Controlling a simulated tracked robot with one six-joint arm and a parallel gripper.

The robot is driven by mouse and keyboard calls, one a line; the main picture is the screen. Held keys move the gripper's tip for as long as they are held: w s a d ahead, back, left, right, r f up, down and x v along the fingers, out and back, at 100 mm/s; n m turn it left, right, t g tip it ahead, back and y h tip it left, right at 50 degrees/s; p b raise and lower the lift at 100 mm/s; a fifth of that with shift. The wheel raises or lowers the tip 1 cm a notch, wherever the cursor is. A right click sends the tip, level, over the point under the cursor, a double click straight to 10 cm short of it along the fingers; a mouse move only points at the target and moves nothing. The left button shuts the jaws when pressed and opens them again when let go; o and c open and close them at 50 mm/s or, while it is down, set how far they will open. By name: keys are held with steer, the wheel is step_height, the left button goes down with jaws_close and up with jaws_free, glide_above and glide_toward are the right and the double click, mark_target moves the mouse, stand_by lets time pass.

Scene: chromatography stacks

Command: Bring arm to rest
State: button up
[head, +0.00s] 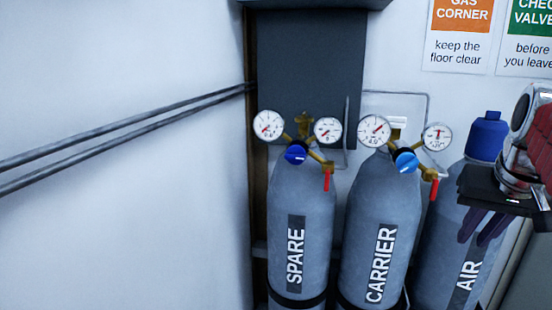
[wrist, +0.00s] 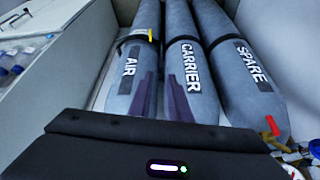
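My gripper (head: 473,238) is at the right of the head view, with its dark purple fingers pointing down in front of the AIR cylinder (head: 440,250). In the wrist view the two fingers (wrist: 160,78) stand apart with nothing held between them. Behind them are the AIR cylinder (wrist: 130,68) and the CARRIER cylinder (wrist: 190,72). Whether the fingers touch a cylinder cannot be told. My arm comes in from the right edge of the head view.
The SPARE cylinder (head: 300,215) and CARRIER cylinder (head: 380,220) stand upright against the wall, with gauges and red levers on top. Two pipes (head: 120,135) run along the left wall. Bottles (wrist: 12,72) sit at the left of the wrist view.

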steer(key=s+a+f+n+y, duration=0.1)
steer(key=s+a+f+n, duration=0.2)
steer(key=a+f, duration=0.6)
steer(key=s+a+f+n+y, duration=0.1)
steer(key=s+a+f, duration=0.3)
steer(key=a+f, duration=0.5)
steer(key=shift+s+a+n+t, duration=0.4)
steer(key=shift+a+n, duration=0.5)
steer(key=shift+a, duration=1.7)
steer(key=shift+w, duration=0.1)
